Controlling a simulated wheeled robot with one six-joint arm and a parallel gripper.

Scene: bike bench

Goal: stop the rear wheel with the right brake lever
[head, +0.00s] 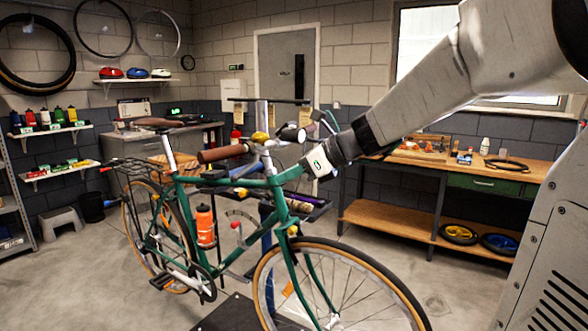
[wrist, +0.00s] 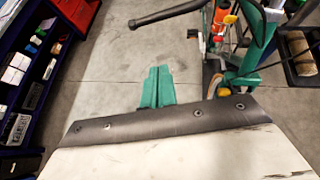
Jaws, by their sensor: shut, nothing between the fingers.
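The green bike (head: 278,205) stands in the middle of the head view, with its rear wheel (head: 126,225) at the left. One still frame does not show whether that wheel turns. A brown handlebar grip (head: 222,154) points left, with a dark bar (head: 212,181) below it that may be the right brake lever. My gripper is shut and empty; its teal fingers (wrist: 155,85) show against bare floor in the wrist view. A thin black bar (wrist: 165,14) lies beyond the fingers.
The orange bottle (head: 205,226) is on the bike frame. The front wheel (head: 262,285) is nearest me. A wooden workbench (head: 515,172) stands at the back right. Shelves with bottles (head: 52,130) line the left wall. The floor left of the bike is mostly clear.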

